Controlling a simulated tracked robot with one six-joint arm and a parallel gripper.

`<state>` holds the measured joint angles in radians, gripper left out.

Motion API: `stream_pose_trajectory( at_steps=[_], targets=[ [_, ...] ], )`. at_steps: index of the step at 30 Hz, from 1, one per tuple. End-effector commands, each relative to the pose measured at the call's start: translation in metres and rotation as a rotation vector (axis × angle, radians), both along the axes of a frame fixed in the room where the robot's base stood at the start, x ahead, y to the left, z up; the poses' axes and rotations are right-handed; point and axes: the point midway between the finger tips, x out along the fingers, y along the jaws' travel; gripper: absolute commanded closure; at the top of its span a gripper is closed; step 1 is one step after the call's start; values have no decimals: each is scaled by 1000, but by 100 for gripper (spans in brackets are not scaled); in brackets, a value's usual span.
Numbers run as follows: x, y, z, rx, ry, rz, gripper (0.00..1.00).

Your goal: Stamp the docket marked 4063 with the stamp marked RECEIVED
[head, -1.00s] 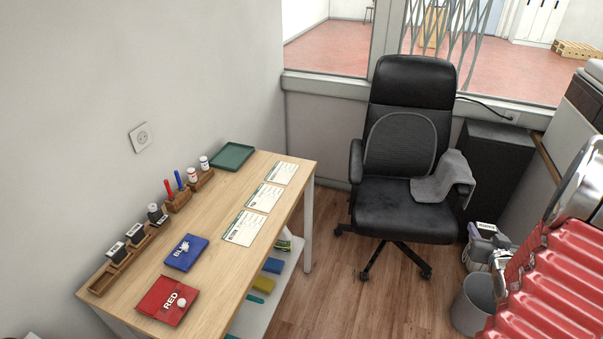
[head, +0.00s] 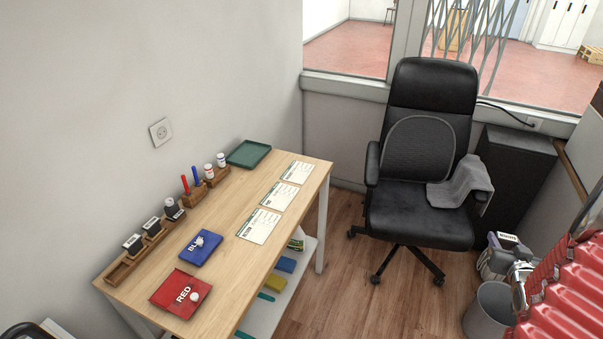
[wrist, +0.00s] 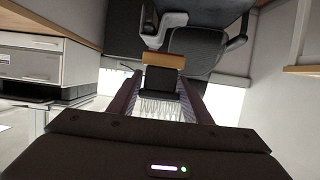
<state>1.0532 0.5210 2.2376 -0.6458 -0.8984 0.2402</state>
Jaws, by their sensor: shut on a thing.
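My gripper (head: 497,262) is at the right of the head view, away from the table, shut on a stamp (head: 508,238) with a black body and a pale label too small to read. In the wrist view the stamp's wooden end (wrist: 163,60) shows beyond the fingers (wrist: 160,84). Three dockets (head: 258,226) lie in a row on the table; their numbers are too small to read. A red pad (head: 170,291) and a blue pad (head: 192,250) lie nearby, each with a knobbed lid on.
A wooden rack (head: 118,274) holds several stamps and has a bare front slot. Pens, small bottles and a green tray (head: 249,154) stand behind. A black chair (head: 420,215) stands between table and gripper. A grey bin (head: 488,312) is below my arm.

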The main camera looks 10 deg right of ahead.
Motion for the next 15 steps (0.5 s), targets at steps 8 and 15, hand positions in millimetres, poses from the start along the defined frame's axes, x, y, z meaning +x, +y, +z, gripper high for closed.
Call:
stream_pose_trajectory(
  at_steps=[8, 15],
  targets=[
    [5, 4, 2, -1, 0, 7, 100],
    [43, 41, 11, -10, -1, 57, 100]
  ],
)
